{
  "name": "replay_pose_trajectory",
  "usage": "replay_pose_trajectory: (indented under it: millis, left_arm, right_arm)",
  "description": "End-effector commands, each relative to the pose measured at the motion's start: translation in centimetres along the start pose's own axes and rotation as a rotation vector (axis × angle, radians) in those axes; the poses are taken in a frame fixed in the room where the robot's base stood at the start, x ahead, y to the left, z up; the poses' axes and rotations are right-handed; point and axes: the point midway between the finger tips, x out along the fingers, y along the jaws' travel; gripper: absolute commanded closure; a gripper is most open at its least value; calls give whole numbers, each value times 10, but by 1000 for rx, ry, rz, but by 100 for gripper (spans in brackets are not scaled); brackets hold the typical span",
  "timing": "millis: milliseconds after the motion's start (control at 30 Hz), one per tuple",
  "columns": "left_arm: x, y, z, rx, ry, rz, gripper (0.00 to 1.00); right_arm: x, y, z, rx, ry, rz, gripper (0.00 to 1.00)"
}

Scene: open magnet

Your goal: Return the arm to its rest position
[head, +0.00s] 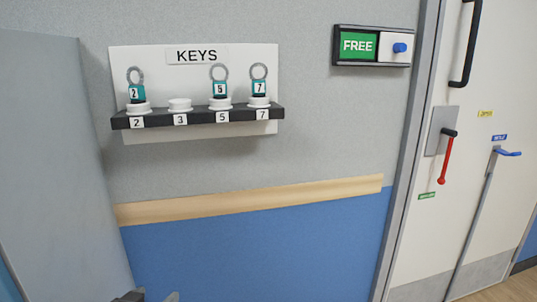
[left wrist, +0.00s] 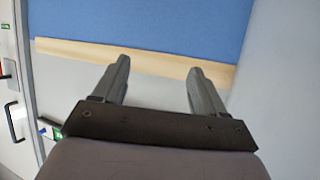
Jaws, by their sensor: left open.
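My left gripper (head: 146,296) just shows at the bottom edge of the head view, low in front of the blue lower wall. In the left wrist view my left gripper (left wrist: 157,82) has its two fingers wide apart with nothing between them. Behind the fingers are the wooden rail (left wrist: 150,62) and the blue wall panel (left wrist: 185,25). Most of my left arm is hidden below the head view. My right gripper is in neither view.
A KEYS board (head: 220,133) with keys on positions 2, 5 and 7 hangs on the wall; position 3 is empty. A FREE sign (head: 359,44) is beside the white door (head: 440,215), which has a red lever (head: 446,160). A grey panel (head: 55,160) stands close at left.

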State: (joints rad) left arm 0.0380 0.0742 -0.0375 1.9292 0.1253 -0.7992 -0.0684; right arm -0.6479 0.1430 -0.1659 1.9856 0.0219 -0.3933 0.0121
Motion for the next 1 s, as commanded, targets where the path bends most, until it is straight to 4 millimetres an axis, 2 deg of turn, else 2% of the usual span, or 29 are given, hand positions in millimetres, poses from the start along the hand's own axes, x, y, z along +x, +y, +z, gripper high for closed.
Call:
replay_pose_trajectory:
  millis: [33, 100, 300, 400, 500, 600, 700, 1000]
  left_arm:
    - [-8, 5, 26, 5, -32, 4, 28]
    - [-20, 11, 58, 11, -62, 9, 28]
    - [-66, 33, 141, 27, -143, 38, 28]
    - [-93, 44, 175, 29, -177, 57, 28]
    - [-117, 53, 199, 31, -204, 75, 28]
    - [-134, 60, 215, 29, -221, 87, 28]
    - [-143, 63, 222, 28, -228, 94, 28]
    - [-144, 64, 223, 28, -229, 95, 28]
  right_arm:
    - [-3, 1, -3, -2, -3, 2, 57]
    - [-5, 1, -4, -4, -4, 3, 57]
    - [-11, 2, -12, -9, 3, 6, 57]
    - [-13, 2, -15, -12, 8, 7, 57]
    - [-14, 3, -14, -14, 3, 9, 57]
    - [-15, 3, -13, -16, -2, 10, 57]
    - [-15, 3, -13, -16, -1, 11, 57]
    - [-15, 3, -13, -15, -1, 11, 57]
